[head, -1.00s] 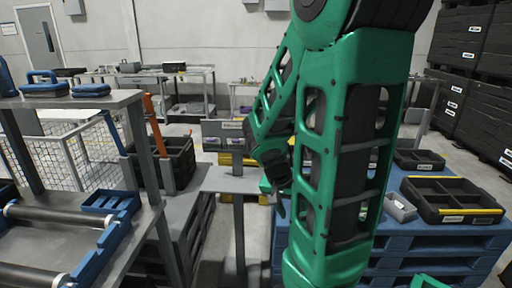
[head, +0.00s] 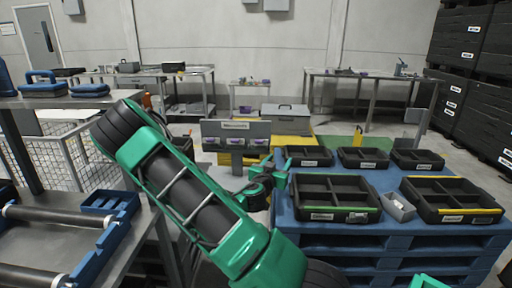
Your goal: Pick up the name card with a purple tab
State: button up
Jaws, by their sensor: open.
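A grey stand (head: 225,128) holds a row of small pale cards with purple on them. One card is at the left (head: 211,142), one in the middle (head: 236,142) and one at the right (head: 261,142). They are too small to read, and I cannot tell which parts are tabs. My gripper (head: 287,163) is open, in front of and to the right of the stand, beside the blue pallet's left edge. It looks empty and apart from the cards.
Black trays with green (head: 338,209) and yellow (head: 455,205) strips stand on a blue pallet (head: 390,238) at the right. Smaller black trays (head: 362,158) stand behind them. A grey bench with rollers (head: 60,222) is at the left. A grey case (head: 284,117) stands behind the stand.

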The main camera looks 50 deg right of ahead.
jog(key=w+a+n+t+y, duration=0.2)
jog(key=w+a+n+t, duration=0.25)
jog(key=w, duration=0.25)
send_near(259, 144)
jog(key=shift+x, duration=1.2)
jog(key=shift+m+t, duration=0.25)
jog(key=x, duration=0.4)
jog(key=shift+d, duration=0.15)
jog(key=shift+w+d+f+y, duration=0.1)
jog(key=shift+w+d+y, duration=0.2)
jog(key=shift+w+d, duration=0.1)
jog(key=shift+c, duration=0.6)
jog(key=c, duration=1)
